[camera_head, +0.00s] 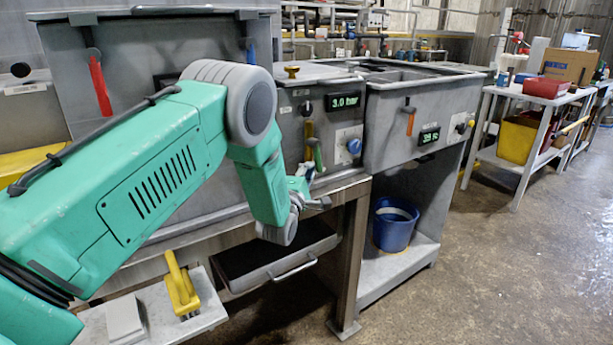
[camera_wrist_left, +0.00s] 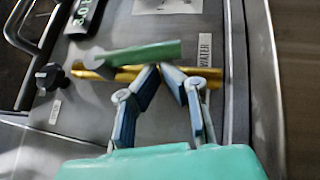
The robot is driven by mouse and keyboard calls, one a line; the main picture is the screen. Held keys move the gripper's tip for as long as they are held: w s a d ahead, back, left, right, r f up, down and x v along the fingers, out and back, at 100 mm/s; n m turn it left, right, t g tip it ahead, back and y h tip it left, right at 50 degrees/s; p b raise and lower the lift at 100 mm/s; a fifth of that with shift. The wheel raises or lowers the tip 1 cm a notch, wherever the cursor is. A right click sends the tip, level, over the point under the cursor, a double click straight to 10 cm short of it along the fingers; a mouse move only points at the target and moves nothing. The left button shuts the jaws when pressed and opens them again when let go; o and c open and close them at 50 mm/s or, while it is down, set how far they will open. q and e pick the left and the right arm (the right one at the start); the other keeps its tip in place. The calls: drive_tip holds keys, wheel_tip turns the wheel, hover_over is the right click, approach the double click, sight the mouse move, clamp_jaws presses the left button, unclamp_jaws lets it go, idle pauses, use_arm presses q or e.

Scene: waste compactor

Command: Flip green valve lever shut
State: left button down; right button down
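The green valve lever (camera_head: 316,153) sits on the machine's front panel, beside a yellow-brass pipe (camera_head: 309,129). In the left wrist view the lever (camera_wrist_left: 140,55) lies across the picture just beyond my fingertips, with the brass pipe (camera_wrist_left: 100,73) alongside it. My left gripper (camera_head: 316,201) is below the lever in the head view. My right gripper is not in view.
A blue knob (camera_head: 354,146) and a pressure display (camera_head: 344,101) are right of the lever. A red handle (camera_head: 100,87) and an orange handle (camera_head: 410,123) hang on neighbouring panels. A drawer (camera_head: 280,262) is below my gripper. A blue bucket (camera_head: 393,227) stands on the lower shelf.

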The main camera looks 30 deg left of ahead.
use_arm(q)
drive_tip(key=w+n+t+y+b, duration=0.1)
drive_tip(key=b, duration=0.2)
drive_tip(key=w+d+n+t+y+b, duration=0.1)
drive_tip(key=n+b, duration=0.1)
drive_tip(key=b, duration=0.1)
drive_tip(key=w+d+n+t+y+b, duration=0.1)
drive_tip(key=b, duration=0.2)
drive_tip(key=shift+w+d+f+n+b, duration=0.1)
drive_tip(key=shift+w+f+n+b, duration=0.15)
drive_tip(key=shift+n+b, duration=0.15)
drive_tip(key=shift+w+d+r+b, duration=0.25)
drive_tip(key=shift+w+r+b, duration=0.15)
drive_tip(key=shift+b, duration=0.2)
drive_tip(key=w+r, duration=0.1)
drive_tip(key=w+r+b, duration=0.1)
drive_tip(key=r, duration=0.1)
drive_tip(key=shift+w+d+r, duration=0.1)
drive_tip(key=shift+w+d, duration=0.25)
drive_tip(key=shift+w, duration=0.05)
drive_tip(key=shift+r, duration=0.1)
drive_tip(key=v, duration=1.2)
drive_tip(key=shift+w+f, duration=0.2)
drive_tip(key=shift+f, duration=0.25)
